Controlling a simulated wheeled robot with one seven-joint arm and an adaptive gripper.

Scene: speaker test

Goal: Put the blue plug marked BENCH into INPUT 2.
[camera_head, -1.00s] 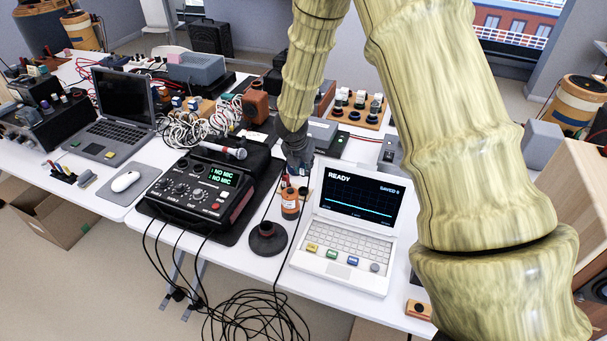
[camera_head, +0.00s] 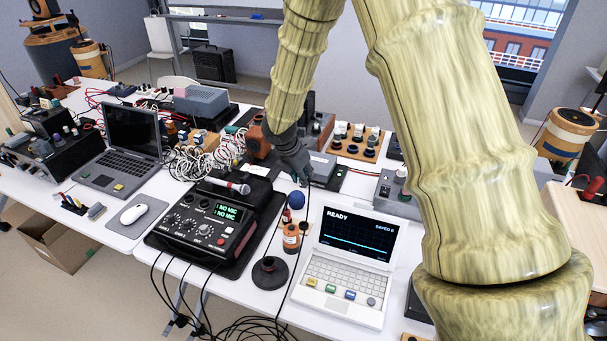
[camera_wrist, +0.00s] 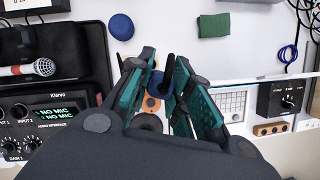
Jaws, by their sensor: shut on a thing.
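My gripper (camera_head: 302,178) is over the white bench, right of the audio interface (camera_head: 212,230) and behind the white laptop. In the wrist view its teal fingers (camera_wrist: 158,84) are closed around a small blue plug (camera_wrist: 157,88), with a black cable (camera_wrist: 168,66) rising beside it. The BENCH marking cannot be read. The interface also shows at the left of the wrist view (camera_wrist: 62,115), its display reading NO MIC on both lines. Its INPUT 2 jack (camera_wrist: 47,110) is on the front, left of the display. The plug is apart from it.
The white laptop (camera_head: 345,265) reads READY. Black cables hang off the front edge.

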